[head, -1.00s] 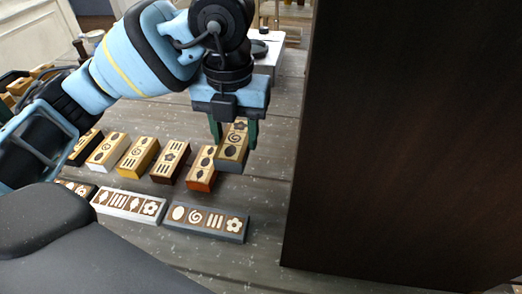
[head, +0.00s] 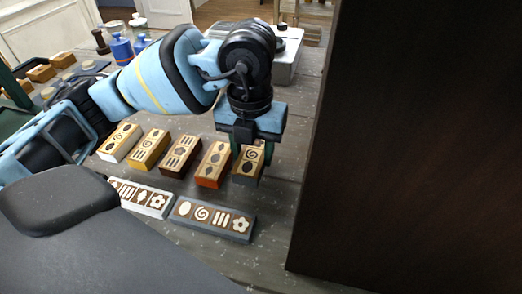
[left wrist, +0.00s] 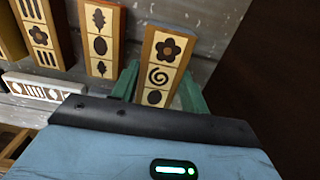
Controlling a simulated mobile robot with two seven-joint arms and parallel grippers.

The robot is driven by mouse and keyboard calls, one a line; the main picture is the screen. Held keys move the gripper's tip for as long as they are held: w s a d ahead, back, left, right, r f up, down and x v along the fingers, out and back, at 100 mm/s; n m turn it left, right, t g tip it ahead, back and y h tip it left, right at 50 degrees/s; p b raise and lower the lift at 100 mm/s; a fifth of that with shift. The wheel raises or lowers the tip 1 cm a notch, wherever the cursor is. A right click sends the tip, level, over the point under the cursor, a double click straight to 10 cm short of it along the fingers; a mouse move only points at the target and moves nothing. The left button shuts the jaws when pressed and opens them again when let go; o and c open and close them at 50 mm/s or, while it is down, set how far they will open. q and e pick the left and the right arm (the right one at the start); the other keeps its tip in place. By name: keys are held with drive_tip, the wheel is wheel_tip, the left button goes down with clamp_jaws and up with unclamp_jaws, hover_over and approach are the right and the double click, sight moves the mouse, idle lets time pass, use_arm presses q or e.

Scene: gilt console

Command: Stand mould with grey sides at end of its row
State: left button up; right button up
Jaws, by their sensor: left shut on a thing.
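The mould with grey sides (head: 249,167) has a pale wooden top with dark carved motifs. In the left wrist view the mould (left wrist: 160,62) shows a flower, a spiral and an oval. My left gripper (head: 252,155) is shut on it, with green fingers on both sides. It is at the right end of a row of moulds, beside the orange-sided mould (head: 214,165) with a small gap. I cannot tell whether its base touches the table. My right gripper is not in view.
The row continues left with a dark brown mould (head: 180,157), a yellow one (head: 149,150) and a white one (head: 120,143). Grey (head: 212,219) and white (head: 147,199) pattern strips lie in front. A tall dark panel (head: 410,150) stands close on the right.

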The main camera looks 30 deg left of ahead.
sight(252, 155)
use_arm(q)
drive_tip(key=shift+f, duration=1.9)
drive_tip(key=shift+f, duration=0.2)
drive_tip(key=o, duration=1.1)
drive_tip(key=shift+c, duration=0.2)
